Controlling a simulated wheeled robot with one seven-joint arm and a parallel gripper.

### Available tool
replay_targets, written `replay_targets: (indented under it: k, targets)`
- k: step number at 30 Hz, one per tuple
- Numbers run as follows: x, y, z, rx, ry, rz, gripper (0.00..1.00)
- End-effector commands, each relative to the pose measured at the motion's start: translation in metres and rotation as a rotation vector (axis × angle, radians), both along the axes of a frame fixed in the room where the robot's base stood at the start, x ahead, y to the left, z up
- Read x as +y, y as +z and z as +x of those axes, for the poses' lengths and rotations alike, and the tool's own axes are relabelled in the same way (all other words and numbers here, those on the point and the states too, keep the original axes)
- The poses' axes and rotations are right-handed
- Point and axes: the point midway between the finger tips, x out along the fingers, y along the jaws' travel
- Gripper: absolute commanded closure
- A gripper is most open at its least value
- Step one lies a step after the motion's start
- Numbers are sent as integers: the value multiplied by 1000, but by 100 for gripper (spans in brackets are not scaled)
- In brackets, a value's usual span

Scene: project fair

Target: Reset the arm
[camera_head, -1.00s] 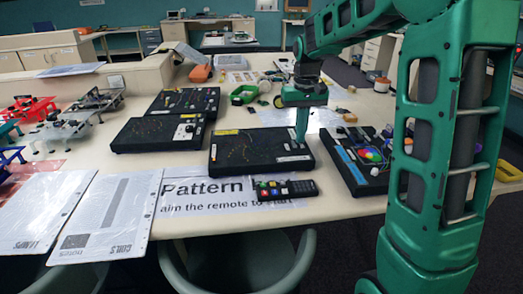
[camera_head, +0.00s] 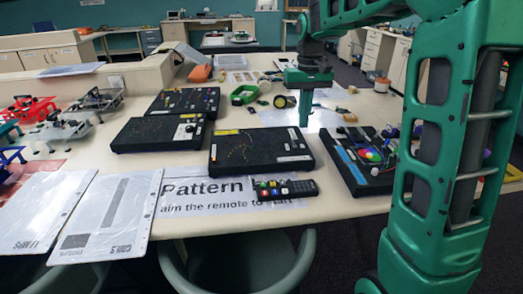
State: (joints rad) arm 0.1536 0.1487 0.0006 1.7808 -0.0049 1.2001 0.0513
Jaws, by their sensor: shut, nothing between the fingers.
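My gripper (camera_head: 304,122) hangs at the end of my green arm, fingers pointing down. It is shut and empty. In the picture it is just beyond the back right corner of a black circuit board box (camera_head: 259,155), above the table (camera_head: 330,212). Its fingertips look clear of the box. My arm's upper links fill the right side of the view and hide part of the table there.
More black boxes stand at the back left (camera_head: 158,134) and at the right (camera_head: 368,180), the right one with a coloured disc. A remote (camera_head: 287,190) lies on the "Pattern" sheet (camera_head: 200,200).

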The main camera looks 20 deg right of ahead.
Motion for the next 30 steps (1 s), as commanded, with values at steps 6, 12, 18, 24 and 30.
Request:
replay_targets:
  k: [6,12,18,24,30]
  targets:
    - [0,0,0,0,0,0,100]
    - [-7,2,-19,-1,-22,-5,100]
    - [-29,0,-97,-2,-112,-20,100]
    - [-43,-17,-193,-1,-213,-22,100]
    - [-44,-46,-280,2,-299,-8,100]
